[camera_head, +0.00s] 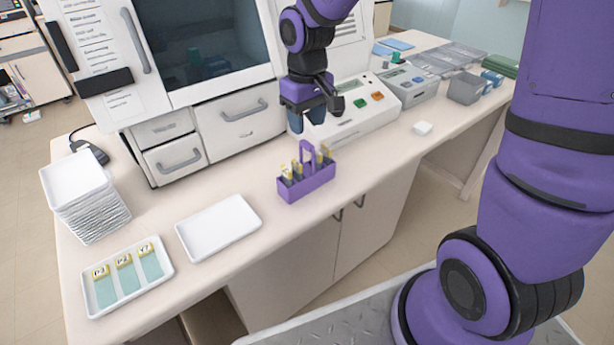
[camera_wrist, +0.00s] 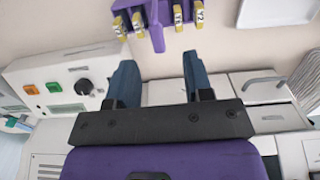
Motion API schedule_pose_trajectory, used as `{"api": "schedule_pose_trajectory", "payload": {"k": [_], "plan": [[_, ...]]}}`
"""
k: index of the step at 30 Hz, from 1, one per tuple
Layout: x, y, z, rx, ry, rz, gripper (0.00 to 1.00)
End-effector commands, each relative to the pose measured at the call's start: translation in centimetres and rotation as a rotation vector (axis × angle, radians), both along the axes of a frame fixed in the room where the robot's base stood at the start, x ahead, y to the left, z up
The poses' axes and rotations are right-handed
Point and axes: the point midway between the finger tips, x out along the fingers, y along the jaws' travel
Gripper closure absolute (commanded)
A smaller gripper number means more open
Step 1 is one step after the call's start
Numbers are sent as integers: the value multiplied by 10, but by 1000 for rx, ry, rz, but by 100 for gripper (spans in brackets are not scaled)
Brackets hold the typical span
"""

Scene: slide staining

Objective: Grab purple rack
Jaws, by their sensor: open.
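The purple rack (camera_head: 308,185) stands on the bench near its front edge, in the middle of the head view. It has an upright purple handle and holds several slides with yellow labels. My gripper (camera_head: 311,117) is above and behind the rack, pointing down, with its fingers apart and nothing between them. In the wrist view, the rack (camera_wrist: 156,20) shows at the top edge, partly cut off, beyond the tips of my open gripper (camera_wrist: 158,75). The gripper and rack are apart.
A white tray with labelled slides (camera_head: 166,273), an empty white tray (camera_head: 249,240) and a stack of trays (camera_head: 77,215) lie left. A cabinet machine (camera_head: 115,60) and a device with coloured buttons (camera_head: 355,124) stand behind.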

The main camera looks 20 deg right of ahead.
Motion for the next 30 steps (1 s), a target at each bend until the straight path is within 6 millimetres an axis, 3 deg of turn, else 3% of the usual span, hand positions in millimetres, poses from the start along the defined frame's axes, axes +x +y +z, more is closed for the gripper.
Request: {"api": "schedule_pose_trajectory", "payload": {"k": [10, 19, 29, 30], "plan": [[1, -1, -28, 1, 1, 0, 53], [5, -2, -65, 0, 1, 0, 53], [5, -2, -71, -1, -1, -1, 53], [5, -2, -71, 0, -1, -1, 60]]}}
